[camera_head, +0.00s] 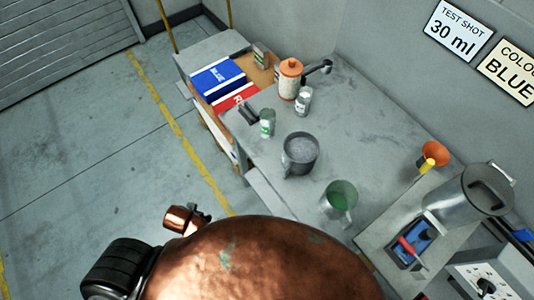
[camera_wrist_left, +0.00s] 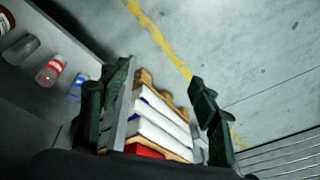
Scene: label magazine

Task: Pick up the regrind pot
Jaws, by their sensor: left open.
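A grey metal pot (camera_head: 300,153) with grey grainy contents stands upright on the bench. Nearer the front stands a pot or jug with green contents (camera_head: 339,198). No readable name shows on either, so I cannot tell for certain which is the regrind pot. My left gripper (camera_wrist_left: 160,80) shows in the left wrist view with its two dark fingers wide apart and nothing held between them. It points past stacked boxes toward the floor, away from both pots. Neither gripper shows clearly in the head view.
An orange-topped bottle (camera_head: 290,78), small jars (camera_head: 303,101), blue and red boxes (camera_head: 218,78), an orange funnel (camera_head: 435,153) and a large lidded metal vessel (camera_head: 478,193) stand around. A copper-coloured part of me covers the lower middle. Bench (camera_head: 385,135) is bare behind the pots.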

